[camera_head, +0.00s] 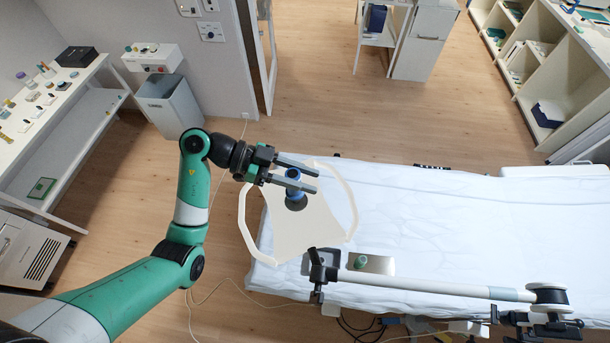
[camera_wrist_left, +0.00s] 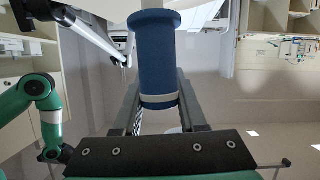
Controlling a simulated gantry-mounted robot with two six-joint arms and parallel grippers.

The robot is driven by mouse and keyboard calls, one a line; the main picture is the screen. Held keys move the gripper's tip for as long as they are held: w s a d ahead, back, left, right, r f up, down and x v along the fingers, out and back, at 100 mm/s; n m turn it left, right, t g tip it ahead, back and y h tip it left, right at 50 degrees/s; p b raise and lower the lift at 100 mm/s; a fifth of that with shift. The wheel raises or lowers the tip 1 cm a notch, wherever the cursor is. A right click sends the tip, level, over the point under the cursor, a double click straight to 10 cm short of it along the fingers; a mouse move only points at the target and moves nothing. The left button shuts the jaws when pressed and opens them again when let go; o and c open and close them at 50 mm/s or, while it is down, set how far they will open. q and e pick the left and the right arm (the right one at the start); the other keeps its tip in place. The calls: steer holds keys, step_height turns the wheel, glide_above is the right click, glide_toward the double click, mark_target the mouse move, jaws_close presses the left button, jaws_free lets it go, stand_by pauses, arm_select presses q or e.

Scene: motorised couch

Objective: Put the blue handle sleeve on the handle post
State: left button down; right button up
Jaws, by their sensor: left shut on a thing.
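The blue handle sleeve (camera_head: 293,182) is a short blue cylinder, held upright between the fingers of my left gripper (camera_head: 314,179) over the near-left end of the couch. In the left wrist view the sleeve (camera_wrist_left: 158,55) has a wide upper rim and a pale band near its bottom, and it sits between the two gripper fingers (camera_wrist_left: 158,92). A dark round shape shows below the sleeve in the head view; I cannot tell whether it is the sleeve's flange. I cannot clearly pick out the handle post. My right gripper is not in view.
A white jointed bar (camera_head: 430,285) with dark end fittings lies across the couch's near edge. A metal plate with a green knob (camera_head: 362,262) is beside it. The couch's white sheet (camera_head: 440,215) is mostly clear. A cream frame with side loops (camera_head: 348,190) surrounds the gripper area.

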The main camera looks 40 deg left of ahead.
arm_select(q)
steer(key=shift+c, duration=1.9)
jaws_free()
steer(key=b+v, duration=0.1)
steer(key=v, duration=1)
steer(key=shift+s+a, duration=0.2)
steer(key=shift+a, duration=0.05)
steer(key=shift+r, duration=0.15)
